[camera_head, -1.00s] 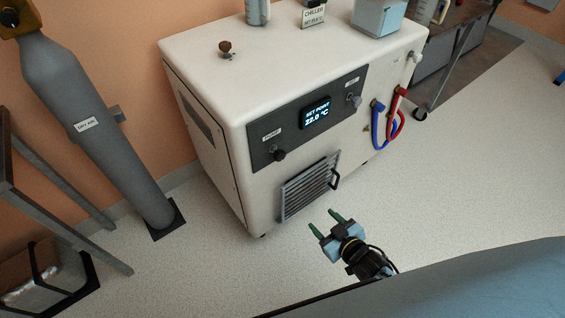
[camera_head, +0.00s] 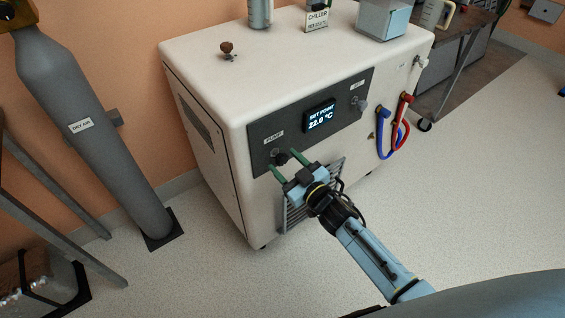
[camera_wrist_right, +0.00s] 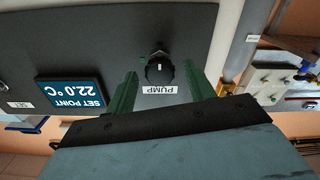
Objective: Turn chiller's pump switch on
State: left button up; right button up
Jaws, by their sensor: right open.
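The white chiller (camera_head: 215,75) stands against the orange wall. Its dark front panel (camera_head: 262,131) carries a black pump knob (camera_head: 281,157) below the PUMP label (camera_head: 273,137). My right gripper (camera_head: 286,161) is open, its green fingertips close to the knob, one on either side in the head view. In the right wrist view the knob (camera_wrist_right: 159,70) shows between the two open fingers (camera_wrist_right: 160,88), with the PUMP label (camera_wrist_right: 160,90) upside down. I cannot tell whether the fingers touch the knob. My left gripper is not in view.
The display (camera_head: 320,117) reads SET POINT 22.0 °C, with another knob (camera_head: 361,106) to its right. Blue (camera_head: 383,145) and red (camera_head: 404,115) hoses loop from the chiller's right side. A grey gas cylinder (camera_head: 85,130) stands at left. Floor in front is clear.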

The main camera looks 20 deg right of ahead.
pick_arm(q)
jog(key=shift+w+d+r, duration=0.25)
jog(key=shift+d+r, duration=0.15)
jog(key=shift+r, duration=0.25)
pick_arm(e)
jog(key=shift+x, duration=0.95)
jog(key=c, duration=1)
